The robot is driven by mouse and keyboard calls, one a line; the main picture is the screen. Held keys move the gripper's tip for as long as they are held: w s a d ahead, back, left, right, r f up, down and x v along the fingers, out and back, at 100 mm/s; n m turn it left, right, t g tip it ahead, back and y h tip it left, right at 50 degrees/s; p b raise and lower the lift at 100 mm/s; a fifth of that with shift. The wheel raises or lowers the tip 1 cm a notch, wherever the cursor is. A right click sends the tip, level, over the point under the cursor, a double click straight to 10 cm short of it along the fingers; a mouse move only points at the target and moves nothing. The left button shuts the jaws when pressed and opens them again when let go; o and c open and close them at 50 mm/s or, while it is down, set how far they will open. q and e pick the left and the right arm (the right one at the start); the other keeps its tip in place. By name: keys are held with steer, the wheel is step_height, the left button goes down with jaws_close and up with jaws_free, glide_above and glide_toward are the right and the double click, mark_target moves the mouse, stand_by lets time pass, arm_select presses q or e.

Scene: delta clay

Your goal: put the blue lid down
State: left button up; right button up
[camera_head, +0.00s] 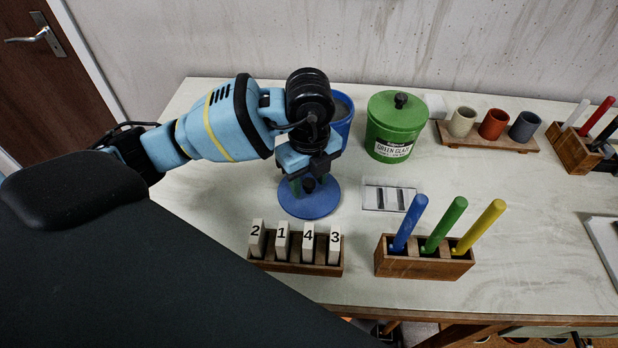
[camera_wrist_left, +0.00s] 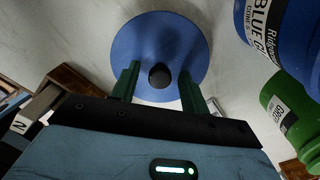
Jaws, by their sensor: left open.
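The blue lid (camera_head: 311,205) is a round disc with a dark knob, lying on the table in front of the blue glaze bucket (camera_head: 344,113). It also shows in the left wrist view (camera_wrist_left: 160,28), with its dark knob between the fingers. My left gripper (camera_head: 305,187) is directly over the lid. Its two green fingers (camera_wrist_left: 160,80) are open on either side of the knob, with a gap visible on both sides. The blue bucket stands uncovered, partly hidden behind my left wrist. My right gripper is not in view.
A lidded green glaze bucket (camera_head: 395,125) stands right of the blue one. A numbered-tile rack (camera_head: 290,267), a pale slotted plate (camera_head: 381,207) and a rack of coloured sticks (camera_head: 424,268) sit nearby. Three cups stand on a wooden board (camera_head: 487,143) at back right. The table's right middle is clear.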

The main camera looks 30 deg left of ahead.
mark_target(309, 182)
arm_select(q)
step_height(309, 182, up, 12)
steer(key=p, duration=0.1)
steer(key=shift+p, duration=0.4)
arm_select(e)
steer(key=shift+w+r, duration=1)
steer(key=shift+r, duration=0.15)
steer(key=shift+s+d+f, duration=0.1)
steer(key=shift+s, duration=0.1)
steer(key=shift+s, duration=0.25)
